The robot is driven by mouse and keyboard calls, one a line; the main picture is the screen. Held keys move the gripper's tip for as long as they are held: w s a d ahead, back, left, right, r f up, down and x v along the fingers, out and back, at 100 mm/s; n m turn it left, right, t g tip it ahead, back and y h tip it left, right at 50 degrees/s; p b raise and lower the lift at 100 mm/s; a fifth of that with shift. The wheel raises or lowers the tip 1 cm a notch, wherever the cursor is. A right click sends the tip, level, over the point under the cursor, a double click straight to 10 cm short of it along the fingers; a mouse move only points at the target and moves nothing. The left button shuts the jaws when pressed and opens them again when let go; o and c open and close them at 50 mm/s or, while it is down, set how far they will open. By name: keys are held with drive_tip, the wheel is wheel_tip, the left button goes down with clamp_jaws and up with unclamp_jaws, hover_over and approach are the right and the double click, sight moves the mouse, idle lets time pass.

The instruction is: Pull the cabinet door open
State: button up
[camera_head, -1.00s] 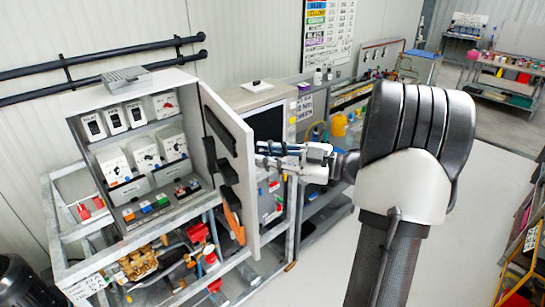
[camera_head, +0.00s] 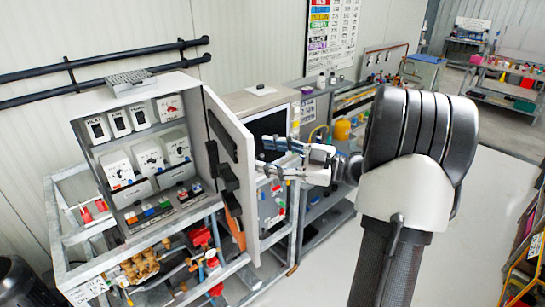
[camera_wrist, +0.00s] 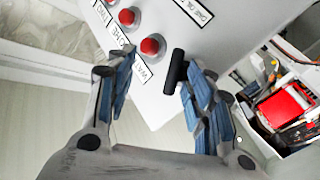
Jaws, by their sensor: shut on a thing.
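The grey cabinet (camera_head: 88,118) stands open at left in the head view, with switches and labelled boxes inside. Its door (camera_head: 242,200) is swung out to the right, edge toward the camera, with dark parts on its inner face. My gripper (camera_head: 262,158) is at the door's outer side. In the wrist view, the door's outer face (camera_wrist: 220,45) has red buttons (camera_wrist: 152,47) and labels. The black handle (camera_wrist: 175,72) lies between the fingers of my gripper (camera_wrist: 158,80), closer to the right finger. My gripper is shut on the handle; the exact contact is hard to see.
A frame with pipes and red valves (camera_head: 199,236) is below the cabinet. A second cabinet with a dark screen (camera_head: 268,125) stands close behind the door. Black pipes (camera_head: 110,60) run along the wall. The floor (camera_head: 500,200) at right is clear.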

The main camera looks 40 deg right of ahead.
drive_tip(key=shift+w+d+f, duration=0.15)
drive_tip(key=shift+d+f, duration=0.05)
drive_tip(key=shift+f, duration=0.1)
drive_tip(key=v, duration=1.2)
drive_tip(key=shift+a+r, duration=0.2)
drive_tip(key=shift+r, duration=0.05)
drive_tip(key=shift+r, duration=0.1)
